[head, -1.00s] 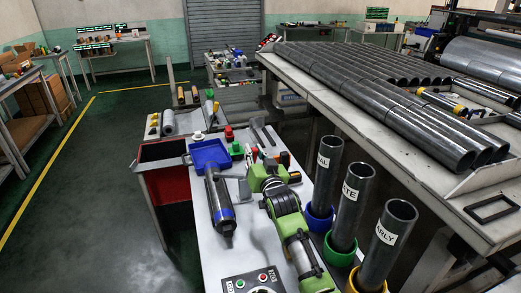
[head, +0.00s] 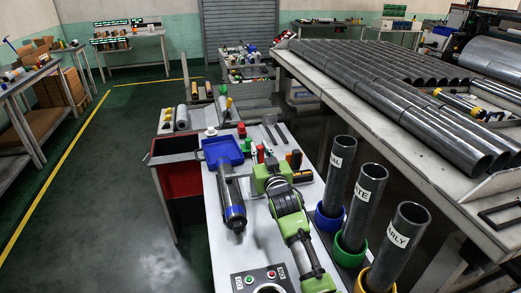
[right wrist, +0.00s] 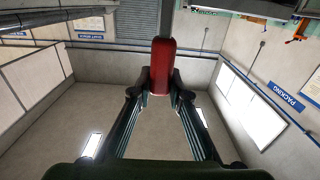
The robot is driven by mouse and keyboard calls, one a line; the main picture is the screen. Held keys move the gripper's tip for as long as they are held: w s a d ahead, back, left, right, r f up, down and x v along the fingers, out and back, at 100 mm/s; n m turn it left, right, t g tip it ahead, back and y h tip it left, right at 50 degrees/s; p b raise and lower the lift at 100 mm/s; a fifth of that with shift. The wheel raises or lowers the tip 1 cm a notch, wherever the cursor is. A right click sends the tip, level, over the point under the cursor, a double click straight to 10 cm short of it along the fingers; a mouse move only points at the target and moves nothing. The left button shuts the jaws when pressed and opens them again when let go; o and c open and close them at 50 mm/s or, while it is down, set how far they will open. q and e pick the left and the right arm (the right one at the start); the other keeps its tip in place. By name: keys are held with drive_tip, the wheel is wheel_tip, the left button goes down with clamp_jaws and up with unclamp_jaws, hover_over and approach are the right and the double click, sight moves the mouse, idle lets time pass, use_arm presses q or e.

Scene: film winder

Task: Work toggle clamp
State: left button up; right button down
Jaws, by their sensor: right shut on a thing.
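The toggle clamp's red handle (right wrist: 163,66) stands between my right gripper's fingers in the right wrist view, with the two dark fingers closed on its lower part. In the head view, my right gripper (head: 261,163) is at the end of my green arm, over the white bench. The red handle (head: 260,153) shows there as a small patch at the gripper's far end. The rest of the clamp is hidden or too small to make out. My left gripper is not in view.
Three labelled tubes (head: 354,212) stand at the right in coloured cups. A button box (head: 263,280) is in front. A red bin (head: 180,178) stands left of the bench.

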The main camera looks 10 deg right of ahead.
drive_tip(key=c, duration=1.9)
unclamp_jaws()
drive_tip(key=shift+a, duration=0.1)
drive_tip(key=s, duration=1.2)
drive_tip(key=shift+d, duration=0.2)
